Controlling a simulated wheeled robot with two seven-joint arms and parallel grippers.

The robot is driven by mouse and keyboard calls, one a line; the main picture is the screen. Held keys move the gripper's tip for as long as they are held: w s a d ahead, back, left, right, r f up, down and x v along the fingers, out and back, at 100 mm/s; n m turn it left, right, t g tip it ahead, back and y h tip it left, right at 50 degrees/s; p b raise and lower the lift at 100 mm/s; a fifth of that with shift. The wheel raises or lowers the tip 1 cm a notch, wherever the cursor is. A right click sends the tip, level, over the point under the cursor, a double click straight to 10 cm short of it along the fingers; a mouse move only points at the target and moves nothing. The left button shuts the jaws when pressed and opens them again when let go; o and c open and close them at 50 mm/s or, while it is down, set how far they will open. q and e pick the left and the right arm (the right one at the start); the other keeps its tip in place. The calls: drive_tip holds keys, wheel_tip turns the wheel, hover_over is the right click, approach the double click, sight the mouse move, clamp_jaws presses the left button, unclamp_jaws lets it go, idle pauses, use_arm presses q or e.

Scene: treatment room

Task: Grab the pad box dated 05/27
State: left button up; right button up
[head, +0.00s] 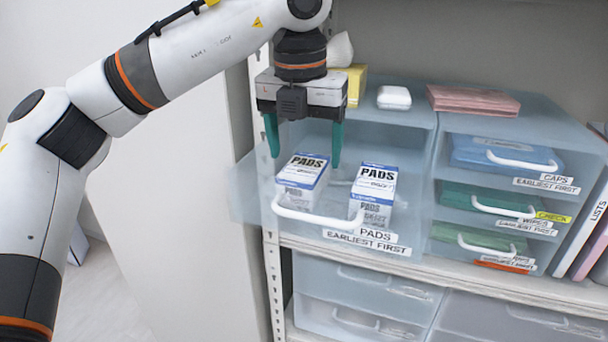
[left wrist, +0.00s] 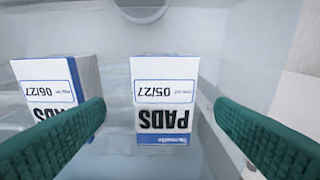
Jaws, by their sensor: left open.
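Two white and blue pad boxes stand in the open clear drawer (head: 330,222) labelled PADS, EARLIEST FIRST. The pad box dated 05/27 (left wrist: 163,95) is at the middle of the left wrist view, its print upside down; it matches the left box (head: 303,178) in the head view. The pad box dated 06/27 (left wrist: 58,80) is beside it and matches the right box (head: 373,192) in the head view. My left gripper (head: 304,160) points down over the 05/27 box, open and empty, its green fingers on either side. In the left wrist view one finger partly covers the 06/27 box. My right gripper is out of view.
The drawer's white handle (head: 317,217) runs along its front. Drawers of caps (head: 505,153) and wipes (head: 490,200) are to the right. A yellow box (head: 355,82), a white item (head: 394,97) and a pink pack (head: 473,100) lie on top.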

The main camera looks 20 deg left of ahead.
sight(304, 166)
use_arm(q)
drive_tip(key=shift+w+f, duration=0.15)
drive_tip(key=shift+f, duration=0.2)
drive_tip(key=f+p, duration=0.1)
drive_tip(key=f, duration=0.1)
drive_tip(key=f+p, duration=0.1)
drive_tip(key=f, duration=0.1)
drive_tip(key=shift+w+a, duration=0.2)
drive_tip(key=shift+w, duration=0.2)
drive_tip(key=shift+f, duration=0.45)
drive_tip(key=shift+w, duration=0.1)
drive_tip(key=c, duration=1.1)
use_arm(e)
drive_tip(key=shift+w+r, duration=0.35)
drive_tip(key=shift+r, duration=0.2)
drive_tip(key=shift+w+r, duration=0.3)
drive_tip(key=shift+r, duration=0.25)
use_arm(q)
drive_tip(key=shift+r, duration=0.1)
